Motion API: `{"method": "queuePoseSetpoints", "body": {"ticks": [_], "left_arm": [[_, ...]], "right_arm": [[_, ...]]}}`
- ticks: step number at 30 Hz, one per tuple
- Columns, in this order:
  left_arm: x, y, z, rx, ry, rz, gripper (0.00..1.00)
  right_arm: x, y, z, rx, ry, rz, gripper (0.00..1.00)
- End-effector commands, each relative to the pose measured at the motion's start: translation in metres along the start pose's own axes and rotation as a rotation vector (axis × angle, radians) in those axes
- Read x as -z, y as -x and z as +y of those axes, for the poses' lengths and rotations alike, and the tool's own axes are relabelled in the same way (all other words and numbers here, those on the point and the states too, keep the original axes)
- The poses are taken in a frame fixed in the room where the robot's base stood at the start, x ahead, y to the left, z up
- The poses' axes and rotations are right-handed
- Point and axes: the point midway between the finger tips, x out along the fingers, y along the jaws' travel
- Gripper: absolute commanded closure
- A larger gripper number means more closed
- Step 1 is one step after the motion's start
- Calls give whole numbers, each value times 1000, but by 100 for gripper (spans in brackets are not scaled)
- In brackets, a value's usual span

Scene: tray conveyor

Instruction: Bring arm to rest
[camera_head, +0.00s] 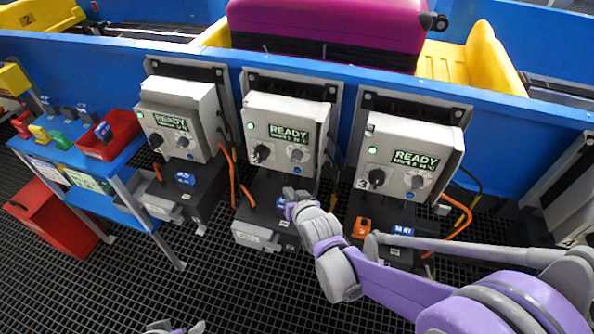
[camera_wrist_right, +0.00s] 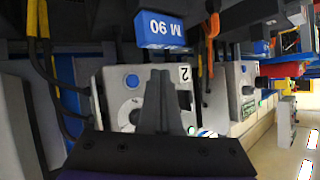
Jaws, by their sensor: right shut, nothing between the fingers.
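My right arm, purple and grey, reaches in from the right in the head view. Its gripper (camera_head: 292,196) is in front of the lower part of the middle control station. In the right wrist view the two dark fingers (camera_wrist_right: 159,80) are together, with nothing between them.
Three control boxes stand in a row, left (camera_head: 178,118), middle (camera_head: 285,130) and right (camera_head: 410,155), each showing READY, with orange cables beside them. A blue conveyor wall (camera_head: 100,52) runs behind. A blue table (camera_head: 70,158) with a red bin (camera_head: 108,135) stands left. Dark grating floor is open in front.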

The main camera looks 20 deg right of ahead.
Motion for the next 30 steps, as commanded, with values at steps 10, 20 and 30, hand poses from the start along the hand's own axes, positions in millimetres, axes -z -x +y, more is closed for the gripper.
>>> {"method": "queuePoseSetpoints", "body": {"ticks": [10,20,30], "left_arm": [[0,0,0,0,0,0,0],[0,0,0,0,0,0,0],[0,0,0,0,0,0,0]], "right_arm": [[0,4,1,-3,3,-9,100],[-39,98,23,-74,81,-270,100],[-106,200,44,-114,155,-553,100]]}}
